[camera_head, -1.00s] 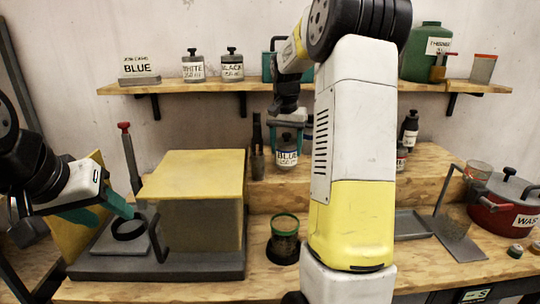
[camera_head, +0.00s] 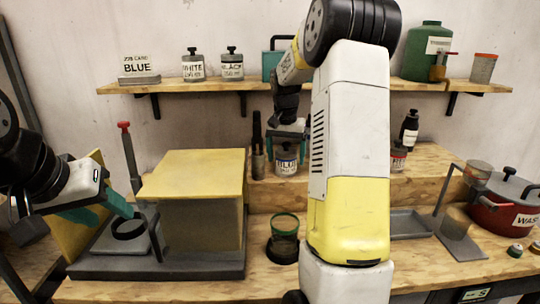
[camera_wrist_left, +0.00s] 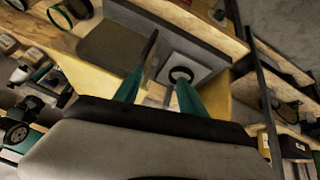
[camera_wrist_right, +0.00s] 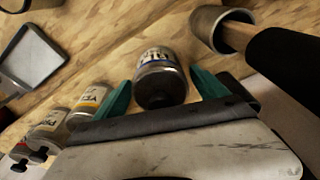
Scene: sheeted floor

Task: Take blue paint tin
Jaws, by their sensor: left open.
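The blue paint tin (camera_head: 286,163) stands on the raised wooden step behind the bench, with its dark lid mostly hidden under my right gripper. My right gripper (camera_head: 288,138) is above and around its top. In the right wrist view the tin (camera_wrist_right: 160,75) sits between the two teal fingers (camera_wrist_right: 161,82), one on each side, with narrow gaps showing. My left gripper (camera_head: 122,205) is open and empty at the left, close to a black ring on a grey plate. The left wrist view shows its teal fingers spread apart with that ring (camera_wrist_left: 181,75) beyond them.
A yellow-topped box (camera_head: 195,175), a green-rimmed cup (camera_head: 285,240) and a red pot (camera_head: 505,205) occupy the bench. A shelf (camera_head: 205,87) runs above.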

